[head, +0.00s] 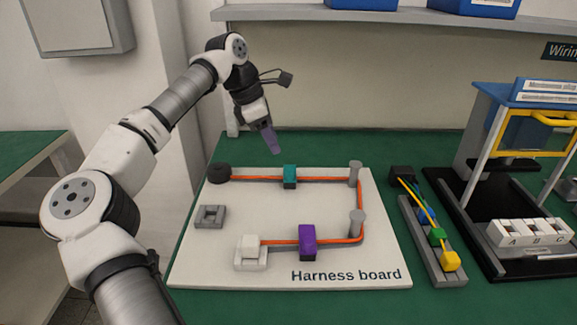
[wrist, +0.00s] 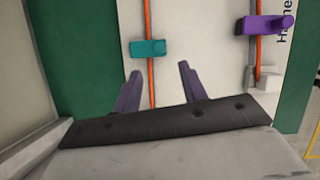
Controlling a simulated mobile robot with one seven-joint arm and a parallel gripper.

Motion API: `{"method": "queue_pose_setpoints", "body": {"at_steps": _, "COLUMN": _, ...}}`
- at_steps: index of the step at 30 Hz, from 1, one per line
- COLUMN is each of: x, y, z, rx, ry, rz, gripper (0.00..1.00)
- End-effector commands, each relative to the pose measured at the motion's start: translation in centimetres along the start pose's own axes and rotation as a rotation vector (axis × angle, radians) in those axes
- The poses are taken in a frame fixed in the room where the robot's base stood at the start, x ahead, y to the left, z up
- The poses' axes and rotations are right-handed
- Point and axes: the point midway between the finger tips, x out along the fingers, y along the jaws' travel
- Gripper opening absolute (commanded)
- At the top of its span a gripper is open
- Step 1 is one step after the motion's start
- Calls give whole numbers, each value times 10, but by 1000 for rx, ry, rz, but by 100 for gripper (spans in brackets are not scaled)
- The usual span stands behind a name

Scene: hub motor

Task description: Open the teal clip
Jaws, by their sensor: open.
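The teal clip (head: 290,176) sits on the orange cable (head: 325,178) along the back of the white harness board (head: 215,262). It also shows in the wrist view (wrist: 149,48), ahead of my fingers, lying across the cable. My gripper (head: 273,145) hangs above the back edge of the board, up and to the left of the clip. In the wrist view my two purple fingers (wrist: 158,82) are apart with nothing held between them. The cable passes through the gap between them in that view. I cannot tell from here whether the clip's lid is latched.
A purple clip (head: 308,242) sits on the cable's front run. Two grey posts (head: 355,174) stand at the board's right. A black round part (head: 219,173) is at the back left corner. A rail with coloured plugs (head: 438,240) and a blue-topped fixture (head: 512,95) stand to the right.

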Motion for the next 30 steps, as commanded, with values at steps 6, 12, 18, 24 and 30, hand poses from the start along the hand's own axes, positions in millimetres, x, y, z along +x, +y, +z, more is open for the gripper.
{"method": "queue_pose_setpoints", "body": {"at_steps": 6, "x": 48, "y": -1, "z": 1, "rx": 2, "ry": -3, "rz": -3, "gripper": 42}}
{"method": "queue_pose_setpoints", "body": {"at_steps": 12, "x": 81, "y": -1, "z": 2, "rx": 2, "ry": -4, "rz": -2, "gripper": 42}}
{"method": "queue_pose_setpoints", "body": {"at_steps": 18, "x": 95, "y": 0, "z": 2, "rx": 1, "ry": -4, "rz": 0, "gripper": 42}}
{"method": "queue_pose_setpoints", "body": {"at_steps": 24, "x": 97, "y": 0, "z": 2, "rx": 1, "ry": -4, "rz": 1, "gripper": 42}}
{"method": "queue_pose_setpoints", "body": {"at_steps": 30, "x": 96, "y": 0, "z": 2, "rx": 1, "ry": -4, "rz": 0, "gripper": 28}}
